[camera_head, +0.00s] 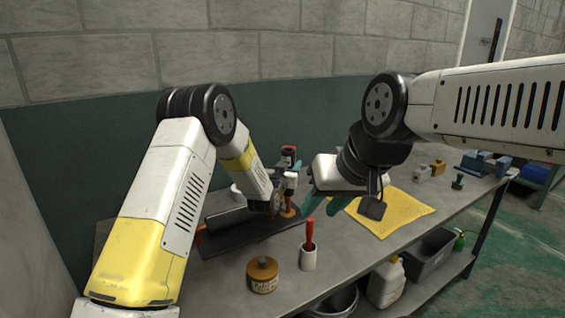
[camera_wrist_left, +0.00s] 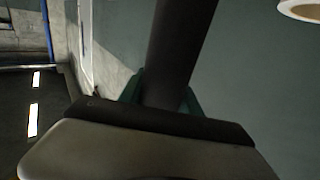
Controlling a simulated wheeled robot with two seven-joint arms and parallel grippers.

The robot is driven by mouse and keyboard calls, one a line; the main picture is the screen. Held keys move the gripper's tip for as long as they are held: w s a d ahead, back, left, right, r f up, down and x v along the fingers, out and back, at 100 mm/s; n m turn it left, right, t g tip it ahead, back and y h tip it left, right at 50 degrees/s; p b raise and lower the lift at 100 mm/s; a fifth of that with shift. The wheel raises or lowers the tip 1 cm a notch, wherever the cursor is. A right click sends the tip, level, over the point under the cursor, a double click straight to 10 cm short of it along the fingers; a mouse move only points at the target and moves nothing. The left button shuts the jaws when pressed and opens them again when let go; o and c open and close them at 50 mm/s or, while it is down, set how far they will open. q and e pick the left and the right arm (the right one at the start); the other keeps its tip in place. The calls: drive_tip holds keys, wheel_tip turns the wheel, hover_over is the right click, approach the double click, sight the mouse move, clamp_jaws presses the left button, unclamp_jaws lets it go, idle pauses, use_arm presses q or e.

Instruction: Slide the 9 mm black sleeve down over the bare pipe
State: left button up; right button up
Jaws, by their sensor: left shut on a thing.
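The black sleeve (camera_wrist_left: 180,45) stands out between the teal fingers of my left gripper (camera_wrist_left: 163,95) in the left wrist view. That gripper is shut on it. In the head view my left wrist hides most of this gripper, above the back of the bench. My right gripper (camera_head: 325,202) has its teal fingers apart, just right of the left wrist, with nothing seen between them. I cannot pick out the bare pipe for certain; a small upright fitting with a coppery base (camera_head: 290,212) stands between the two grippers.
A dark mat (camera_head: 245,236) lies on the grey bench. A red-handled tool in a white cup (camera_head: 308,258) and a brown round tin (camera_head: 262,275) stand in front. A yellow cloth (camera_head: 405,212) lies to the right, with small blocks beyond. A pale ring (camera_wrist_left: 300,10) shows in the wrist view.

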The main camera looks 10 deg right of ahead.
use_arm(q)
drive_tip(key=shift+f, duration=0.3)
drive_tip(key=shift+f, duration=2)
drive_tip(key=shift+f, duration=0.1)
drive_tip(key=shift+f, duration=1.45)
drive_tip(key=o, duration=1.4)
drive_tip(key=shift+o, duration=0.2)
drive_tip(key=shift+s, duration=0.1)
